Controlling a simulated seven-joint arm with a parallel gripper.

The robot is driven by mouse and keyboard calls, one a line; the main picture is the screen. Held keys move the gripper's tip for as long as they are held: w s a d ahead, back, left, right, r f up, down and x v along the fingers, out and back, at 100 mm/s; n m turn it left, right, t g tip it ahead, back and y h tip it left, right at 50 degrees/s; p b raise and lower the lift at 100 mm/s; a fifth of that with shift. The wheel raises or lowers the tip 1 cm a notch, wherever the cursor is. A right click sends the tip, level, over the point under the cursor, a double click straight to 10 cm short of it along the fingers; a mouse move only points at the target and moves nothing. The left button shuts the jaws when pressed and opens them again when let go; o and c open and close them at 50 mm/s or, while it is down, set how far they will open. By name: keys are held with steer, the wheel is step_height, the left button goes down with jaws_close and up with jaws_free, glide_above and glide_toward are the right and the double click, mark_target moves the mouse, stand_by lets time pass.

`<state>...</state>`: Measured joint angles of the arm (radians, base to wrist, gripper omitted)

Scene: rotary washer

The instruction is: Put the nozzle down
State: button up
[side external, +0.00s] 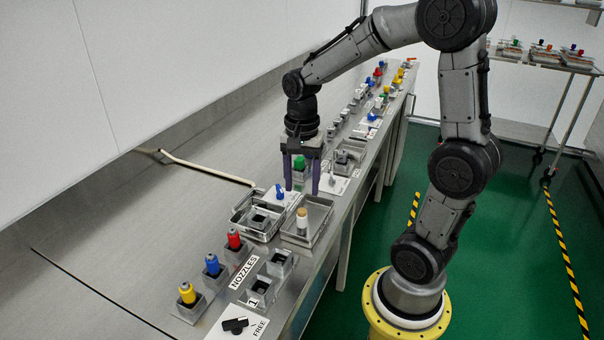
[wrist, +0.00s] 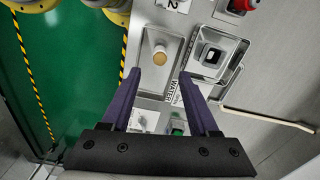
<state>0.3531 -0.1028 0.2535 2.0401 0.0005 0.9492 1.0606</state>
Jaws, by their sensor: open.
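Three nozzles stand upright in grey square holders beside the NOZZLES label: a yellow one (side external: 187,294), a blue one (side external: 212,265) and a red one (side external: 234,239). The red one also shows at the top edge of the wrist view (wrist: 243,4). My gripper (side external: 301,190) points down, open, over the bench near two metal trays. No nozzle shows between its fingers in the wrist view (wrist: 159,74). A tan-topped piece (side external: 302,216) stands in the right tray (side external: 318,236), below and apart from the fingertips; I cannot tell if it is a nozzle.
The left tray (side external: 237,219) holds a grey square socket (wrist: 209,54). Empty-looking holders (side external: 281,263) stand in front of the trays. A green-topped piece (side external: 299,163) shows behind the fingers. More small fixtures line the bench beyond. A black part (side external: 235,325) lies on the FREE card.

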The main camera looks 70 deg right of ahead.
steer(key=s+a+r+n+t, duration=0.5)
steer(key=s+a+n, duration=0.5)
steer(key=n, duration=0.6)
step_height(320, 180, up, 2)
steer(key=shift+s+r+t, duration=0.25)
steer(key=shift+s+t, duration=0.05)
steer(key=shift+s, duration=0.15)
